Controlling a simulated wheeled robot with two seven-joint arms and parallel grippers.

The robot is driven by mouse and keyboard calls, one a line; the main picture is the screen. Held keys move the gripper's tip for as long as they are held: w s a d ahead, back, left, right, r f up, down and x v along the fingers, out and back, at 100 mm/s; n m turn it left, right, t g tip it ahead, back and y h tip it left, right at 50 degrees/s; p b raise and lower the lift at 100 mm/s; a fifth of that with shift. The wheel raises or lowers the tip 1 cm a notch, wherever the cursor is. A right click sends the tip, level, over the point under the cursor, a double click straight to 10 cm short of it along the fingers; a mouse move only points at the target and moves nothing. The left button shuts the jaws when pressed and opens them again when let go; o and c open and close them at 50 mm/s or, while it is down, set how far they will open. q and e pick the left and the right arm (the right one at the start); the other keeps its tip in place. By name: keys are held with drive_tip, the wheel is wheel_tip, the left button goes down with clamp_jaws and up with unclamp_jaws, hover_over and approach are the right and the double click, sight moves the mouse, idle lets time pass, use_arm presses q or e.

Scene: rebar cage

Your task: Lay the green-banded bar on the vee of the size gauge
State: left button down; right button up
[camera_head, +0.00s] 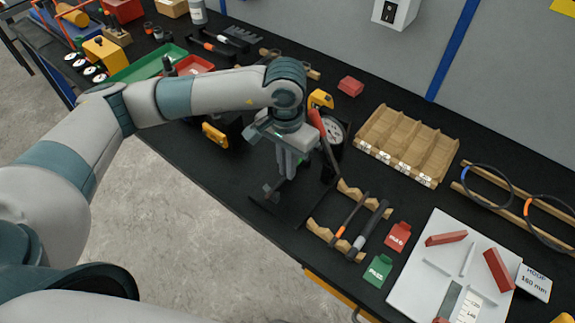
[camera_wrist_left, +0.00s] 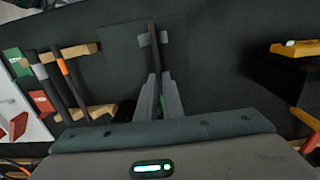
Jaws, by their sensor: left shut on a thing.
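My left gripper (camera_head: 287,174) is shut and points down over the dark base plate (camera_head: 262,205) of the size gauge. In the left wrist view its fingers (camera_wrist_left: 158,98) close around a dark brown bar (camera_wrist_left: 154,58); a small patch of green shows between the fingers. The bar's far end passes over a small grey block (camera_wrist_left: 163,38) on the plate, which looks like the vee. I cannot tell whether the bar touches it. A white dial (camera_head: 335,131) stands just right of the gripper. In the head view the held bar is mostly hidden. My right gripper is not in view.
A wavy wooden rack (camera_head: 322,232) holds an orange-banded bar (camera_head: 350,213) and a grey-banded bar (camera_head: 370,230) right of the gauge. Red (camera_head: 397,237) and green (camera_head: 378,270) tags lie beside it. A divided wooden tray (camera_head: 408,143) stands behind. A white board (camera_head: 408,292) lies at right.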

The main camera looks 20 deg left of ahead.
use_arm(q)
drive_tip(key=shift+f, duration=0.15)
drive_tip(key=c, duration=1.9)
unclamp_jaws()
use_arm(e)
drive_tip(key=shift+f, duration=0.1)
